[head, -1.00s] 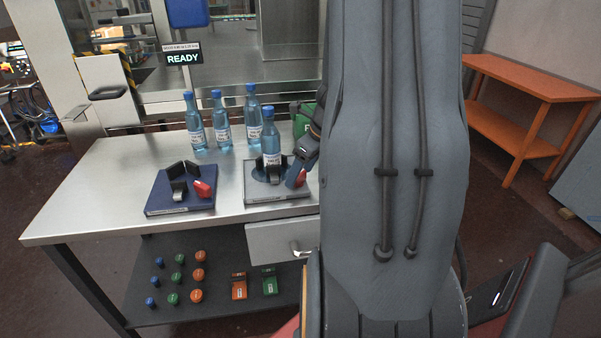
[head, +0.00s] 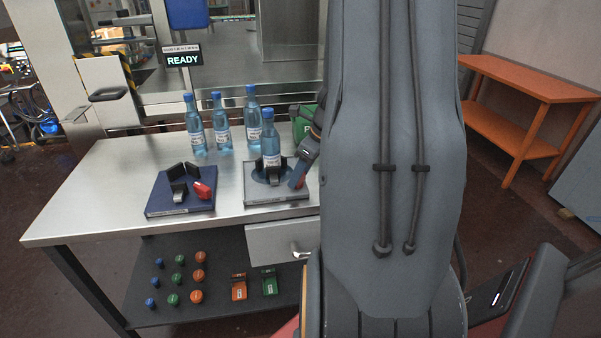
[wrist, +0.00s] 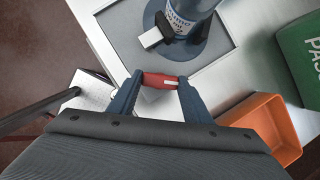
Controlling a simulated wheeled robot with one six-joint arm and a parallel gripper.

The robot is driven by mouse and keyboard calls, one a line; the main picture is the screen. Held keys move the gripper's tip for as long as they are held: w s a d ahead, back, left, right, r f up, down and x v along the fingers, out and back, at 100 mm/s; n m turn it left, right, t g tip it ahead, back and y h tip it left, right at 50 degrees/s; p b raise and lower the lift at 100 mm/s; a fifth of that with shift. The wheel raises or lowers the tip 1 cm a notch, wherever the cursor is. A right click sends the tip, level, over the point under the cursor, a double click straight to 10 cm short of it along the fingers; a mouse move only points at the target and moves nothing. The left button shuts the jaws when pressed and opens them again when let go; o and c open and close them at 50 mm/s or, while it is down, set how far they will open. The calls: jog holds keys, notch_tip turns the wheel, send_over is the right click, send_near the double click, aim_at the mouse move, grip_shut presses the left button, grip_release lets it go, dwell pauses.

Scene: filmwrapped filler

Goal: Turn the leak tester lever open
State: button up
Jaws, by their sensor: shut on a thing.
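A grey plate station (head: 262,198) stands on the steel table with a blue-capped bottle (head: 268,138) upright in its black clamp. In the wrist view the bottle (wrist: 188,8) stands on the round base at the top. A red lever grip (wrist: 160,80) at the station's edge lies between the fingers of my gripper (wrist: 159,82), which is shut on it. In the head view my gripper (head: 299,178) is at the station's right side and mostly hides the lever. A dark blue station (head: 165,205) with an empty clamp and its own red lever (head: 202,190) stands to the left.
Several blue-capped bottles (head: 222,130) stand behind the stations. A green bin (wrist: 305,60) and an orange bin (wrist: 270,125) are at the right in the wrist view. A READY sign (head: 183,58) is at the back. Caps lie on the lower shelf (head: 215,300).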

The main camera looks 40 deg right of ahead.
jog(key=n+p, duration=0.1)
jog(key=n, duration=0.1)
jog(key=n+y+p, duration=0.1)
jog(key=n, duration=0.1)
jog(key=shift+w+d+r+g+y, duration=0.1)
jog(key=shift+d+g+y, duration=0.1)
jog(key=shift+g+y, duration=0.1)
jog(key=n, duration=0.2)
jog(key=n+g+y+p, duration=0.1)
jog(key=n, duration=0.1)
jog(key=shift+w+n+g+p, duration=0.15)
jog(key=shift+n+g+p, duration=0.15)
jog(key=shift+n, duration=0.1)
jog(key=n, duration=0.2)
jog(key=n+g, duration=0.1)
jog(key=n, duration=0.1)
jog(key=shift+w+d+n+g+p, duration=0.1)
jog(key=shift+w+n+g+p, duration=0.1)
jog(key=shift+n+g+p, duration=0.15)
jog(key=shift+w+n+g, duration=0.1)
jog(key=shift+n+g, duration=0.55)
jog(key=shift+n, duration=0.9)
jog(key=o, duration=1.1)
jog(key=shift+n, duration=0.3)
jog(key=shift+c, duration=0.2)
